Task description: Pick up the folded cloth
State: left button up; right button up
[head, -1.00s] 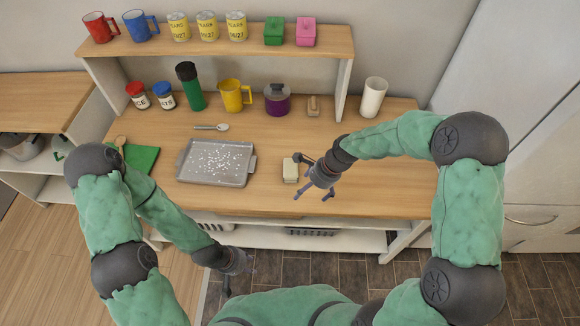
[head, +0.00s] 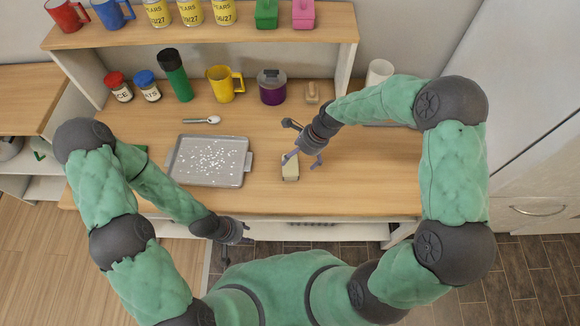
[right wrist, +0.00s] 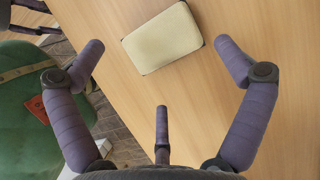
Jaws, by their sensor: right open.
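A cream, block-like pad that looks like the folded cloth (head: 291,172) lies flat on the wooden counter, right of the grey tray. In the right wrist view the cloth (right wrist: 163,40) lies on bare wood, beyond and between my spread fingers. My right gripper (head: 304,160) is open and empty, just above and beside the cloth, and partly covers it in the head view. The right gripper (right wrist: 160,66) also shows three separate fingers in its wrist view. My left gripper (head: 240,232) hangs low in front of the counter, away from the cloth; its fingers are too unclear to judge.
A grey tray (head: 178,178) with white bits and a spoon (head: 202,120) are left of the cloth. A purple pot (head: 272,86), yellow mug (head: 224,84), green bottle (head: 175,74) and small tan item (head: 312,92) stand behind. The shelf (head: 230,38) overhangs the back.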

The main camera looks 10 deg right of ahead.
aim_at(291, 164)
jog(key=shift+x, duration=0.75)
jog(key=b+x, duration=0.2)
jog(key=x, duration=0.3)
jog(key=shift+w+a, duration=0.15)
jog(key=shift+r, duration=0.1)
jog(key=c, duration=1.1)
